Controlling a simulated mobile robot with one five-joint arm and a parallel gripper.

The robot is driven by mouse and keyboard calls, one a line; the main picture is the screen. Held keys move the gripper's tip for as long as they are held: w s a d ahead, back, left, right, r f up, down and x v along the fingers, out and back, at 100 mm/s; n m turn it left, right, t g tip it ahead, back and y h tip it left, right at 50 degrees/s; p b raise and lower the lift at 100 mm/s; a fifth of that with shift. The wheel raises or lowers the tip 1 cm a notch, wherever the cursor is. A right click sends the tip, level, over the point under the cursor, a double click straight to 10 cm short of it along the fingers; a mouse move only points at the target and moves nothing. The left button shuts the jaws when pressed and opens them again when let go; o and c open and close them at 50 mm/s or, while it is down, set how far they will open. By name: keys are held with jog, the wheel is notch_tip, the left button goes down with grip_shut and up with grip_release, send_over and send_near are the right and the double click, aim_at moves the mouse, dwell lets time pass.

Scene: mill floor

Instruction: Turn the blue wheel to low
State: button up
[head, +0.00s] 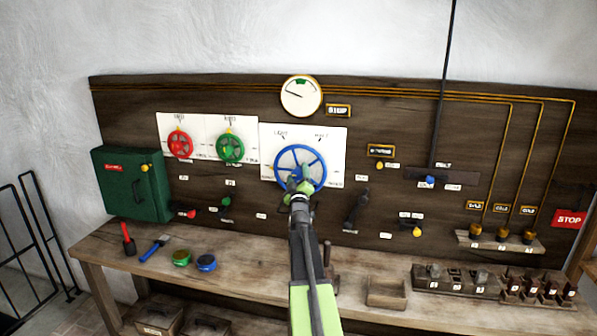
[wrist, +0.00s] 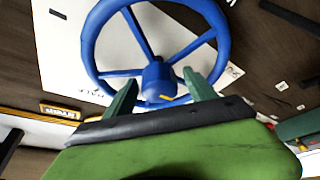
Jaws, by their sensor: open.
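The blue wheel (head: 301,168) is mounted on a white plate (head: 333,147) in the middle of the dark wooden panel. The plate carries printed labels around the wheel; I can read only part of them. My gripper (head: 302,187) is at the wheel's lower part in the head view. In the wrist view the blue wheel (wrist: 157,73) fills the upper middle, with its spokes and hub showing. My gripper's two green fingers (wrist: 162,88) stand apart, one on each side below the hub. A yellow mark shows near the hub. I cannot tell whether the fingers touch the wheel.
A red wheel (head: 180,145) and a green wheel (head: 230,149) are to the left. A gauge (head: 301,96) is above. A black lever (head: 356,209) stands to the right. The bench (head: 235,247) below holds brushes, tins and a small box (head: 386,293).

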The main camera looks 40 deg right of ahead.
jog(key=shift+w+d, duration=0.25)
